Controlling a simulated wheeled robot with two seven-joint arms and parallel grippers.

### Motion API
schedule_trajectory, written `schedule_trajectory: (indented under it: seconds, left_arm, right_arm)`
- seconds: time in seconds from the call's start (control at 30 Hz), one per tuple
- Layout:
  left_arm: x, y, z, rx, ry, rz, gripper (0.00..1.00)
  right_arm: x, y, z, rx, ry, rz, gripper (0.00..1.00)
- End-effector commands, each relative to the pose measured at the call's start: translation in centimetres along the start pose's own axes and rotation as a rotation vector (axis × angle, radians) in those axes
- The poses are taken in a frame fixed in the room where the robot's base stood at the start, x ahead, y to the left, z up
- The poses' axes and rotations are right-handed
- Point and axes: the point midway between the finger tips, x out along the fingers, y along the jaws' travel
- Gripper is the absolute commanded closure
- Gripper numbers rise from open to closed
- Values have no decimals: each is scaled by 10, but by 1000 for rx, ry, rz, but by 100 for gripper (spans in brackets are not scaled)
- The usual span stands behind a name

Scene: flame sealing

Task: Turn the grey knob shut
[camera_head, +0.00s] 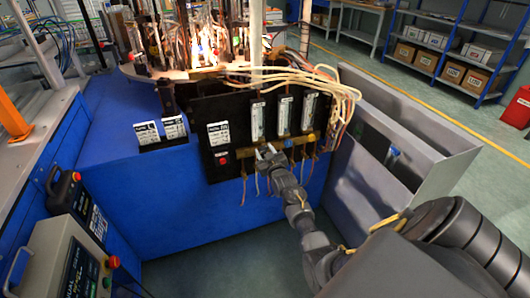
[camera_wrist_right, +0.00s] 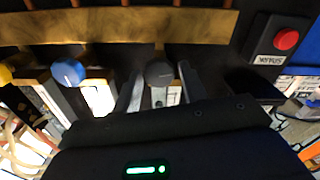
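The grey knob (camera_wrist_right: 159,73) is round and dark grey and sits just below a wooden strip in the right wrist view. My right gripper (camera_wrist_right: 160,82) has one finger on each side of the knob, with small gaps seen between fingers and knob. It looks open. In the head view my right gripper (camera_head: 268,152) is at the lower edge of the black panel (camera_head: 240,120), below the flow tubes, and hides the knob there. My left gripper is in neither view.
A blue knob (camera_wrist_right: 68,72) is left of the grey one, and a yellow knob (camera_wrist_right: 5,73) is farther left. A red button (camera_wrist_right: 286,39) is at the right. Flames (camera_head: 205,45) burn above the panel, with pale hoses (camera_head: 300,75) beside them. A grey metal bin (camera_head: 400,150) stands at the right.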

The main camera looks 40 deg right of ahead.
Motion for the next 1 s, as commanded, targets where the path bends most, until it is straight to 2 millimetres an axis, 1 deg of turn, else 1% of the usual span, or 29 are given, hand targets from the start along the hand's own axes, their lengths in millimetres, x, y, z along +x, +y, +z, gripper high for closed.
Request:
schedule_trajectory:
  seconds: [0.03,0.23,0.43,0.57,0.77,1.0]
  left_arm:
    - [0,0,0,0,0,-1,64]
    - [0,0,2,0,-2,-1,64]
    - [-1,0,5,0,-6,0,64]
    - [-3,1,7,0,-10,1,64]
    - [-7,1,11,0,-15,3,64]
    - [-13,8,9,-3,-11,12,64]
  right_arm:
    - [0,0,0,0,0,0,64]
    - [0,0,0,0,0,0,90]
    - [0,0,0,13,-1,0,90]
    - [0,0,0,53,-1,0,90]
    - [0,1,-1,178,-2,-1,90]
    - [0,2,-1,399,-2,0,90]
